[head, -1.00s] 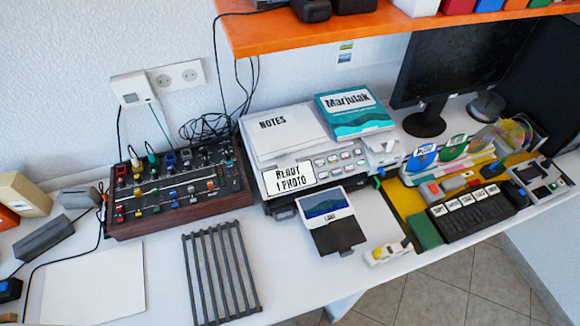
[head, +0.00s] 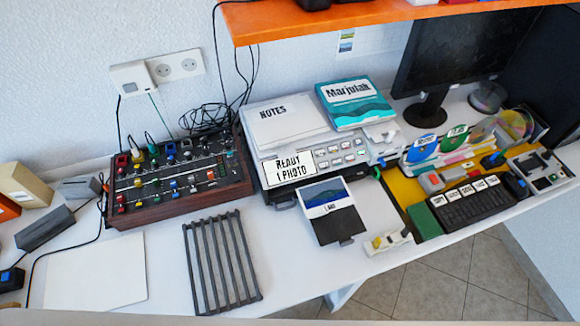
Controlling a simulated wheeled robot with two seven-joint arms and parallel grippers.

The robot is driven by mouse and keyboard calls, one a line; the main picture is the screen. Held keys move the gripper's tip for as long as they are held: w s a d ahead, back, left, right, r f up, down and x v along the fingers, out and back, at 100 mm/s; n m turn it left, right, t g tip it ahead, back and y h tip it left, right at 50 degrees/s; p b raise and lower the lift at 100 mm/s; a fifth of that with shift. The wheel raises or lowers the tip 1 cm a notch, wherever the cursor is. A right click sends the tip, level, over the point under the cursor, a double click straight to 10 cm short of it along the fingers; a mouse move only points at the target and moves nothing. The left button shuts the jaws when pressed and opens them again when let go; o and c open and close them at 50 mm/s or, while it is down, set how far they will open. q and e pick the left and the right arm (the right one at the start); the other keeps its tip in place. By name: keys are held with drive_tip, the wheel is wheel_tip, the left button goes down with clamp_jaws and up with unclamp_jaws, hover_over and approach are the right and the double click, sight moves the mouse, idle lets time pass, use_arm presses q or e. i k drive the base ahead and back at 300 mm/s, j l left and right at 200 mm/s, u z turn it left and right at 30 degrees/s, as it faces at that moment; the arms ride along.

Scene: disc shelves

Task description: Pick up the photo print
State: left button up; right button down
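The photo print (head: 326,196) is a small white-bordered picture with a blue and dark landscape. It lies at the front of the printer (head: 290,168), on the dark output tray (head: 341,227) that sticks out toward the table's front. The printer's label reads "READY 1 PHOTO". The print's far edge is close to the printer's front; I cannot tell whether part of it is still inside. Neither of my grippers shows in the head view.
A notes stack (head: 284,122) and a teal book (head: 355,103) lie on the printer. A mixer (head: 178,178) and a dark slatted rack (head: 222,262) are to the left. A white dispenser (head: 388,243) sits right of the tray. A white sheet (head: 97,271) lies front left. An orange shelf (head: 330,21) overhangs.

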sight(317, 201)
drive_tip(key=k+l+u, duration=0.15)
drive_tip(key=l+u, duration=0.25)
drive_tip(key=k+l+u, duration=0.25)
drive_tip(key=l+u, duration=0.15)
drive_tip(key=k+l+u, duration=0.4)
drive_tip(key=i+l, duration=0.1)
